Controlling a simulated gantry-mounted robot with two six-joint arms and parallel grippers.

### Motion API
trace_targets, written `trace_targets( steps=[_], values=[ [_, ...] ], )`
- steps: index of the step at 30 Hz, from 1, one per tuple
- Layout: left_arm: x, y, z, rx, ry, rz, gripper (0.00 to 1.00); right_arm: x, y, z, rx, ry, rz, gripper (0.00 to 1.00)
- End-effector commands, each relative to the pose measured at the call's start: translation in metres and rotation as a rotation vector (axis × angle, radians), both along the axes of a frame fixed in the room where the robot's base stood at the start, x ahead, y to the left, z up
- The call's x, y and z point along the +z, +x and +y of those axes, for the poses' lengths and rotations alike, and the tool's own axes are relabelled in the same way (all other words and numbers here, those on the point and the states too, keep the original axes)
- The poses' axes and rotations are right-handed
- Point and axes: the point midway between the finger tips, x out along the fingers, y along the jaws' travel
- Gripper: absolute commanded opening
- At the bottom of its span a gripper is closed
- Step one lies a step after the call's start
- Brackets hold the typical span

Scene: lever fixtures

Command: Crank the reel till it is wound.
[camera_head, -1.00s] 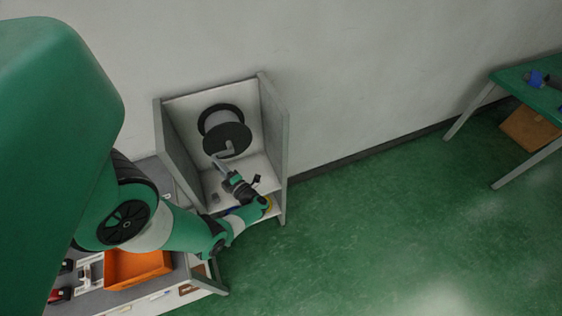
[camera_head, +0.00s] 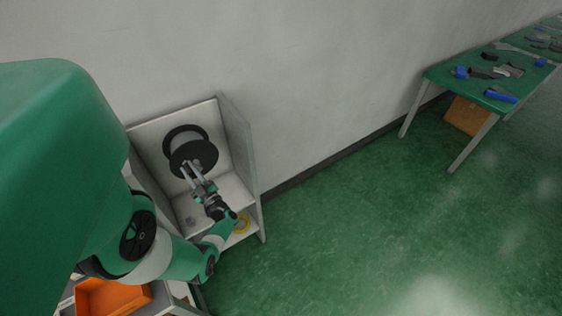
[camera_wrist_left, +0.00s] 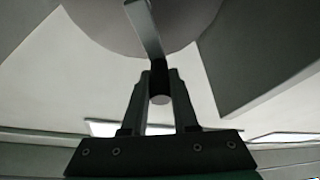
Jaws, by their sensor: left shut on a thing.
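The reel (camera_head: 193,155), with dark round flanges and a pale drum, is mounted inside a grey open-front box. In the left wrist view the reel's flange (camera_wrist_left: 190,15) fills the top, and a pale crank arm (camera_wrist_left: 146,30) comes down from it to a dark handle (camera_wrist_left: 159,84). My left gripper (camera_head: 191,171) reaches into the box at the lower part of the reel. In the left wrist view its fingers (camera_wrist_left: 159,82) are shut on the crank handle, one on each side. The gripper hides part of the crank in the head view. My right gripper is not in view.
The box's side wall (camera_head: 240,150) stands close to the right of my left gripper. An orange bin (camera_head: 112,298) is at the lower left. A green table (camera_head: 490,80) with several tools is at the far right. The green floor between is clear.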

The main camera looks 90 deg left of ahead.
Motion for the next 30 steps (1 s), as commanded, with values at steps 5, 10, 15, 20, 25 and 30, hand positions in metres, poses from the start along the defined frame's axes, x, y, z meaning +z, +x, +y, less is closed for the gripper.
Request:
trace_targets(
  steps=[5,10,15,20,25,30],
  values=[
    [0.006,0.007,0.008,0.002,-0.081,0.144,0.0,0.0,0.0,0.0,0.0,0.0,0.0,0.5],
    [0.01,0.016,0.013,0.002,-0.163,0.284,0.0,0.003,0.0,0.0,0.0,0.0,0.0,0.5],
    [0.012,0.025,0.018,0.001,-0.244,0.423,0.0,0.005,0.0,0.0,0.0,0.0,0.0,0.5],
    [0.013,0.033,0.023,0.001,-0.32,0.555,0.0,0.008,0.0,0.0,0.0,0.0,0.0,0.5],
    [0.011,0.043,0.028,0.0,-0.401,0.695,0.0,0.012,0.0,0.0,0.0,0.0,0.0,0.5],
    [0.008,0.051,0.033,0.0,-0.483,0.835,0.0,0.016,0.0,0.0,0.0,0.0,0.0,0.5]
  ],
)
